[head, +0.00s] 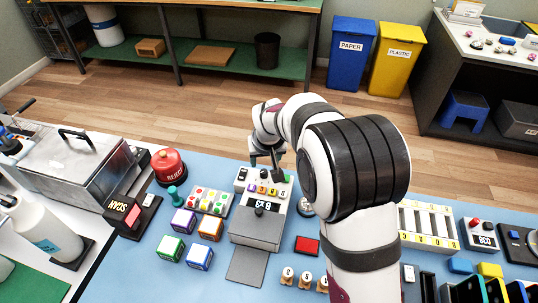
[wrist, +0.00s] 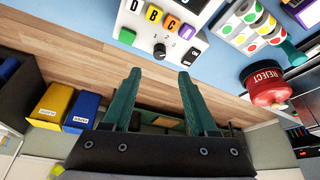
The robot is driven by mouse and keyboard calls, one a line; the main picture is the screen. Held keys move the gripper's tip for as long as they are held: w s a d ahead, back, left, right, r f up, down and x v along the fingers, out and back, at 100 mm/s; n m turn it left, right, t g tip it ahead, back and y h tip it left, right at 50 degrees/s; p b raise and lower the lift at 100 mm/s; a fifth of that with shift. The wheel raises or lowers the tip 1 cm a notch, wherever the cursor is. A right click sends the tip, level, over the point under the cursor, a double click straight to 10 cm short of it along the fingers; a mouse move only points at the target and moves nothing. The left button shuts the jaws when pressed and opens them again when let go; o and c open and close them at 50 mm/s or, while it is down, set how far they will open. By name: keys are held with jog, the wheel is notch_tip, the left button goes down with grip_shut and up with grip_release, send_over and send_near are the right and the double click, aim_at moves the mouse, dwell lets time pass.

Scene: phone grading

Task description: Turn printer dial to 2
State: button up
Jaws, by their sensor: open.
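The printer (head: 259,228) stands on the blue mat, a white and grey machine with a row of coloured letter buttons. In the wrist view its white panel (wrist: 132,27) shows at the top, with the small dark dial (wrist: 159,51) below the buttons and small numbers beside it. I cannot tell which number the dial's mark points at. My gripper (wrist: 158,75) has two green fingers, open and empty, with the dial just beyond and between their tips in the picture. In the head view my gripper (head: 268,158) is at the printer's far end, and the dial is hard to make out.
Several coloured cubes (head: 184,221) stand nearby. Wooden stamps (head: 287,276) and a red pad (head: 307,246) are at the front right. Bare floor lies beyond the table's far edge.

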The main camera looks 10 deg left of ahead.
aim_at(264, 171)
jog(key=x, duration=0.8)
jog(key=shift+w+f, duration=0.1)
jog(key=shift+f, duration=0.25)
grip_shut()
